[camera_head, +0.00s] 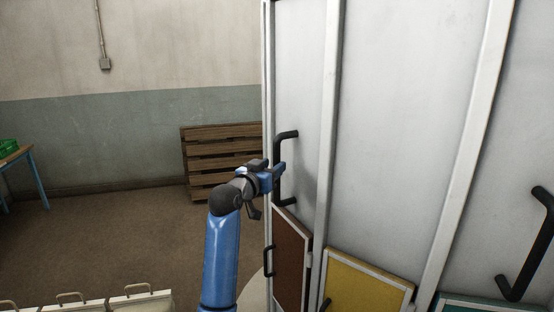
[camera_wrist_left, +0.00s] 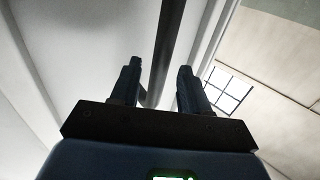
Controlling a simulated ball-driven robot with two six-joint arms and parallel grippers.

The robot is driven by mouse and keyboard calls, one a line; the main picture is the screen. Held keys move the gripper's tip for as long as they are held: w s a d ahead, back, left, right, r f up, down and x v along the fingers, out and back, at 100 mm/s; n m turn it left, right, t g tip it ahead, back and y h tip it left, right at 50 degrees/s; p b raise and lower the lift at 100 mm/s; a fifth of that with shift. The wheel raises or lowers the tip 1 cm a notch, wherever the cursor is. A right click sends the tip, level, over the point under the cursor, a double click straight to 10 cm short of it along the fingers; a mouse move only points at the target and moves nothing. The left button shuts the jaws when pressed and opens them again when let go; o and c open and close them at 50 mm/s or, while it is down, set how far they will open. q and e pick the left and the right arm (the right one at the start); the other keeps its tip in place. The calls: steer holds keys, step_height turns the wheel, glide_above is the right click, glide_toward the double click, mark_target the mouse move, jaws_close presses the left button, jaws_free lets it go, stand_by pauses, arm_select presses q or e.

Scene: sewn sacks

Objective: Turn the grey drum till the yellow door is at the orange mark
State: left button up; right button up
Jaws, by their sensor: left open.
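The grey drum (camera_head: 400,120) fills the right half of the head view, with pale upright ribs and black bar handles. The yellow door (camera_head: 365,283) is low on the drum, between a dark red door (camera_head: 292,258) and a teal door (camera_head: 470,303). My left gripper (camera_head: 279,178) is at the drum's left black handle (camera_head: 278,155). In the left wrist view my left gripper (camera_wrist_left: 158,85) is open, with a dark bar (camera_wrist_left: 169,45) running up between its fingers. I cannot tell whether they touch. The orange mark and my right gripper are not in view.
A table with a green crate (camera_head: 8,146) is at the far left. Pale box-like things with handles (camera_head: 110,301) are at the bottom left. The floor between is clear.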

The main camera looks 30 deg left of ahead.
mark_target(275, 164)
arm_select(q)
steer(key=shift+w+a+p, duration=0.1)
steer(key=shift+w+p, duration=0.35)
steer(key=shift+w, duration=1.35)
jaws_close()
